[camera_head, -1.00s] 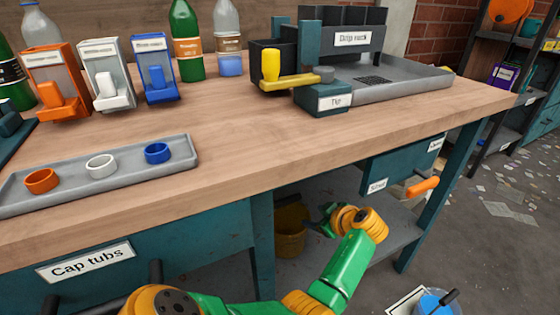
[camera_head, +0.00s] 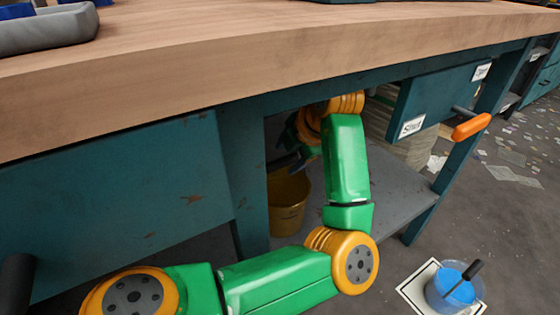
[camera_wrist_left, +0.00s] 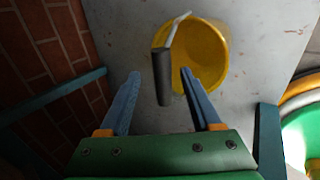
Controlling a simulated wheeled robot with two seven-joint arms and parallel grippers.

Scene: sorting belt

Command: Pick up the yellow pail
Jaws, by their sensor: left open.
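The yellow pail (camera_head: 288,208) stands on the shelf under the bench, partly hidden by a bench leg and my left arm. In the left wrist view the pail (camera_wrist_left: 212,58) shows its open rim, with a wire handle and a dark grip (camera_wrist_left: 162,78). My left gripper (camera_wrist_left: 159,73) is open. The dark grip shows between its two blue fingers, apart from both; I cannot tell its exact depth. In the head view the left gripper (camera_head: 291,148) is under the bench top above the pail, mostly in shadow. My right gripper is not in view.
The bench top (camera_head: 200,62) overhangs my left arm. A bench leg (camera_head: 243,185) stands left of the pail. A blue-filled tub (camera_head: 450,290) sits on the floor at front right.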

